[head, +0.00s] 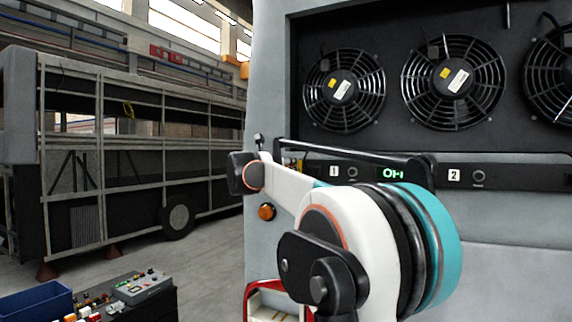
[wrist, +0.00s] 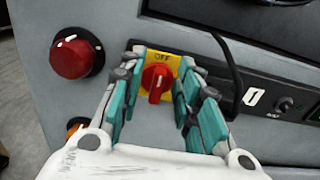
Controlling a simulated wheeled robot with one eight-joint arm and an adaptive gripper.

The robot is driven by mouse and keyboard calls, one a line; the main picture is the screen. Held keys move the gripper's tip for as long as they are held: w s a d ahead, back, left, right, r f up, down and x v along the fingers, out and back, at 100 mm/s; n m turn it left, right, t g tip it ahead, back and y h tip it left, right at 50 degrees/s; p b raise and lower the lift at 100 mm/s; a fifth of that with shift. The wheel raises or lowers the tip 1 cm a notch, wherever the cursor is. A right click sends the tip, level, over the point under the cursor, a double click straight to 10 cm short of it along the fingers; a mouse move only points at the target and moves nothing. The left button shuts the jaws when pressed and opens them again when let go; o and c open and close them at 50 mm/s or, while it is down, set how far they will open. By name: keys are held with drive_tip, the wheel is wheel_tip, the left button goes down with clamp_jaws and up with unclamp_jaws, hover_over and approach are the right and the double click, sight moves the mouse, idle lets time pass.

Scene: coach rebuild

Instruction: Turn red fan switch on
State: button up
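The red fan switch (wrist: 157,82) is a rotary knob on a yellow plate (wrist: 177,66) marked OFF at its top edge, in the middle of the wrist view. A pale mark shows on the knob's lower part. My gripper (wrist: 163,72) is open, with teal fingers on the left and right of the switch. The knob lies between them with gaps showing; I cannot tell whether the fingertips touch the plate. In the head view my arm hides the switch and gripper. Three fans (head: 343,90) sit in the recess above the panel.
A larger round red knob (wrist: 72,55) and an orange lamp (wrist: 75,127) sit left of the switch. A black cable (wrist: 233,65) hangs just right of my gripper. A black strip (head: 515,177) carries numbered buttons and a green display (head: 391,174). A cart (head: 140,287) stands lower left.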

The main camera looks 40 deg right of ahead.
clamp_jaws()
drive_tip(key=shift+s+m, duration=0.1)
drive_tip(key=shift+m, duration=0.2)
drive_tip(key=m+b, duration=0.1)
drive_tip(key=m, duration=0.4)
drive_tip(key=s+f+m+b, duration=0.1)
drive_tip(key=m, duration=0.5)
drive_tip(key=f+m+b, duration=0.1)
drive_tip(key=m, duration=0.5)
drive_tip(key=shift+s+d, duration=0.25)
drive_tip(key=shift+d, duration=0.1)
drive_tip(key=shift+m, duration=0.3)
unclamp_jaws()
